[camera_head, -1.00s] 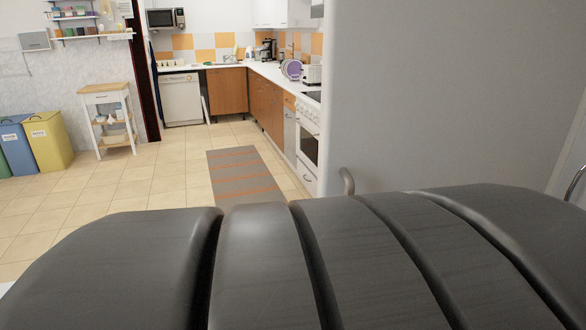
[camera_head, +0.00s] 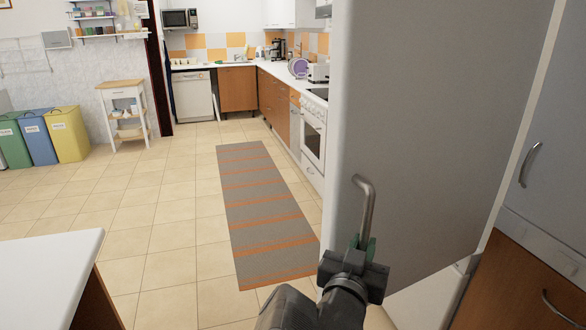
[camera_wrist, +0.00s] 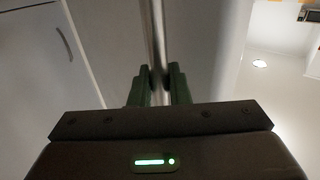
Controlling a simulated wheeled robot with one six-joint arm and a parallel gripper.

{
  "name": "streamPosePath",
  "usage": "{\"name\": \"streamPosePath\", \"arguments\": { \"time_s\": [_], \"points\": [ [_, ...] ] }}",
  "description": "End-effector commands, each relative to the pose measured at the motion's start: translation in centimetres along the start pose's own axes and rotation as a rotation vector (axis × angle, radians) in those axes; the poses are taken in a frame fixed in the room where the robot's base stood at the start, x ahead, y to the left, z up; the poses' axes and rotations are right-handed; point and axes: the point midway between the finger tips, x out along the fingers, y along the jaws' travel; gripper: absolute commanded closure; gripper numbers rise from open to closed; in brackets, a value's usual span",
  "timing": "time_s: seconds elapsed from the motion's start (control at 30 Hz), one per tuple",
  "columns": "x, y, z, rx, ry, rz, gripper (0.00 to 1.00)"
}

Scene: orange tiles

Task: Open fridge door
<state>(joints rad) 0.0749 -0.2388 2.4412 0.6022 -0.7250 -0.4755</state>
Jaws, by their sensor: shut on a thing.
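The fridge door (camera_head: 430,120) is a tall pale grey panel right of centre in the head view. Its metal bar handle (camera_head: 366,205) is near the door's left edge, with a bent upper end. My gripper (camera_head: 363,246) is shut on the lower part of the handle. In the wrist view, the upright handle bar (camera_wrist: 158,35) runs between the green fingertips of my gripper (camera_wrist: 159,85). I cannot tell whether the door stands ajar.
A cabinet with a curved handle (camera_head: 530,164) stands right of the fridge. A white-topped counter (camera_head: 45,265) is at lower left. A striped rug (camera_head: 262,215) lies on open tiled floor left of the door. A white stove (camera_head: 313,130) stands behind the door's left side.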

Motion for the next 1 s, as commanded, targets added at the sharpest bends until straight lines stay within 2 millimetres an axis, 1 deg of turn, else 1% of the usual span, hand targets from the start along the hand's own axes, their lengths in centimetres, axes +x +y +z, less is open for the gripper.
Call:
{"name": "streamPosePath", "arguments": {
  "time_s": [0.03,0.43,0.47,0.53,0.57,0.87,1.0],
  "points": [
    [0.08,0.07,-0.28,0.0,0.007,0.002,1.0],
    [0.1,0.1,-0.31,0.001,0.008,0.002,1.0],
    [0.1,0.09,-0.32,0.001,0.008,0.002,0.82],
    [0.09,0.09,-0.29,0.001,0.007,0.002,0.68],
    [0.08,0.09,-0.27,0.001,0.007,0.002,0.66],
    [0.05,0.03,-0.12,0.001,0.003,0.0,0.66],
    [0.07,-0.33,-0.1,0.001,0.002,-0.004,0.66]
  ]
}}
